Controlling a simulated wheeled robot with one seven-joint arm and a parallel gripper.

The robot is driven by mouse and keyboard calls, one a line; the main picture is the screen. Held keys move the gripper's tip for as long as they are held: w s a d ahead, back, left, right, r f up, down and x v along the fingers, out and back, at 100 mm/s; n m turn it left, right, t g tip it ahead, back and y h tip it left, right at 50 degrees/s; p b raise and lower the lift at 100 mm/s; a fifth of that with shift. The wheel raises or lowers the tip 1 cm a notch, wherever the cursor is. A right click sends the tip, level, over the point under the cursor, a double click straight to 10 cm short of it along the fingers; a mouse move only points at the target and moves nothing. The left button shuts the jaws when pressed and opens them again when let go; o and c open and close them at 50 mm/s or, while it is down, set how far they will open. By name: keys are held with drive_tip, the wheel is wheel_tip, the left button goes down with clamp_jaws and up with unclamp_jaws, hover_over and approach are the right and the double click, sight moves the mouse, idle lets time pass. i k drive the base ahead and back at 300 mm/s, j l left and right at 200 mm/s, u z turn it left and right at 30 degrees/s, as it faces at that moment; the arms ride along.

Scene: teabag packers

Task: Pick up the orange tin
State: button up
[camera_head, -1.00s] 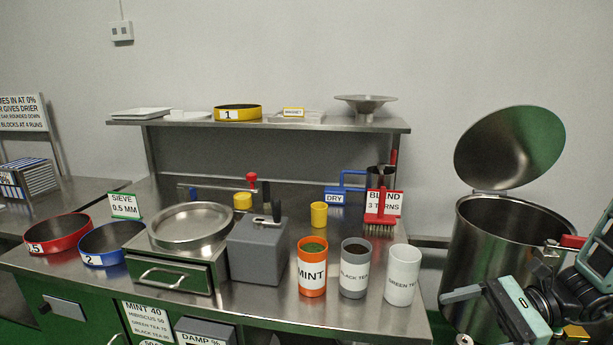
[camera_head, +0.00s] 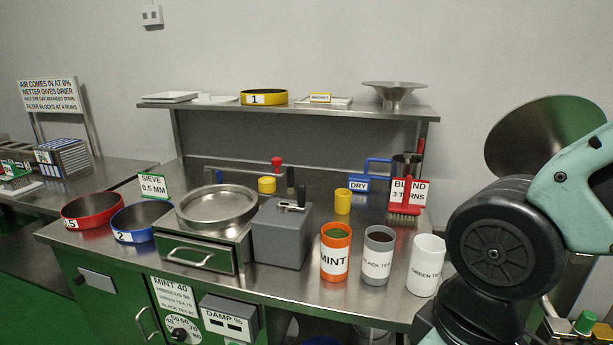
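The orange tin (camera_head: 336,252) stands upright near the front edge of the steel bench, with a white MINT label and green contents showing at its open top. A grey BLACK TEA tin (camera_head: 377,256) stands close to its right, and a grey block-shaped device (camera_head: 281,236) stands to its left. My arm fills the right side of the view, to the right of the tins. My gripper is not in the picture, so its fingers cannot be seen.
A white GREEN TEA tin (camera_head: 426,265) stands right of the grey tin, near my arm. A yellow cup (camera_head: 343,201) and a red brush (camera_head: 404,205) are behind the tins. A drum's raised lid (camera_head: 535,125) is partly hidden by my arm. A shelf (camera_head: 300,107) spans the back.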

sight(336, 238)
drive_tip(key=k+l+z, duration=0.1)
drive_tip(key=l+z, duration=0.15)
drive_tip(key=l, duration=0.4)
drive_tip(key=l+z, duration=0.3)
drive_tip(key=l, duration=0.35)
drive_tip(key=u, duration=1.3)
drive_tip(key=i+j+z, duration=0.3)
drive_tip(key=j+z, duration=0.3)
drive_tip(key=j, duration=0.15)
drive_tip(key=i+j+z, duration=0.15)
drive_tip(key=j+z, duration=0.15)
drive_tip(key=j, duration=0.15)
drive_tip(key=i+j+z, duration=0.1)
drive_tip(key=j+z, duration=0.2)
drive_tip(key=j, duration=0.15)
